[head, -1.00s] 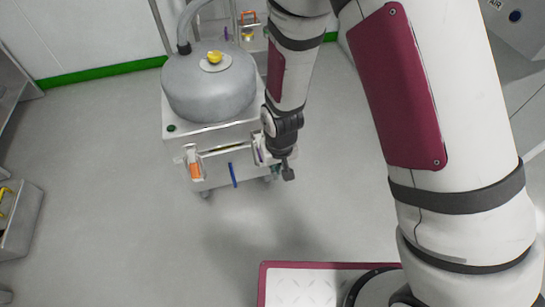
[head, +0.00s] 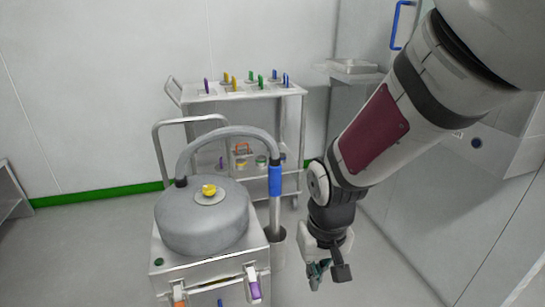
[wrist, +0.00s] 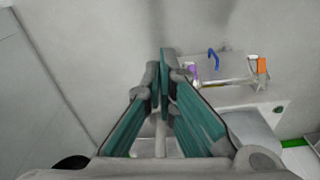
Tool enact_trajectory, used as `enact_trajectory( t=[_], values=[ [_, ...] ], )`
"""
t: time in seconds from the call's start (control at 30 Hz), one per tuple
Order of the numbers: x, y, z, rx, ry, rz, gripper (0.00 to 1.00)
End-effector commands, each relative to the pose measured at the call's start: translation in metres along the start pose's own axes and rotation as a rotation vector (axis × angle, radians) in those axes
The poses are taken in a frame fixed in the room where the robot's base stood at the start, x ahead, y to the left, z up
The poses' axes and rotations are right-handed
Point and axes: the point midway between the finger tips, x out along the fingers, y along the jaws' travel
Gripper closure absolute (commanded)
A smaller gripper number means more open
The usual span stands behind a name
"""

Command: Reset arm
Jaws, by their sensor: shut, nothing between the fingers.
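My gripper (head: 318,273) hangs at the end of my arm in the right half of the head view, to the right of the grey vacuum-like machine (head: 203,228) and apart from it. In the wrist view my gripper (wrist: 164,85) has its teal fingers together with nothing between them. The machine's white base (wrist: 265,100) shows at the right of the wrist view, with a blue handle (wrist: 213,60), a purple item (wrist: 192,70) and an orange item (wrist: 262,66).
A white trolley (head: 240,93) with several coloured-handled items stands by the back wall. A hose with a blue grip (head: 275,180) rises beside the machine. A grey cabinet (head: 350,110) with a tray on top stands behind my arm. Open floor lies right of the machine.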

Motion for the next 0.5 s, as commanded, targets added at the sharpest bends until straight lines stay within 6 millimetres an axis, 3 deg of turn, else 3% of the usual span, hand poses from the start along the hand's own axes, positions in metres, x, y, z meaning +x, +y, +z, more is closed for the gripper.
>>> enact_trajectory(
  t=[0.03,0.2,0.5],
  values=[
    [-0.019,0.008,0.007,0.016,0.008,-0.001,1.00],
    [-0.070,0.031,0.046,0.057,-0.005,0.001,1.00],
    [-0.136,0.056,0.133,0.126,-0.027,0.006,1.00]
  ],
)
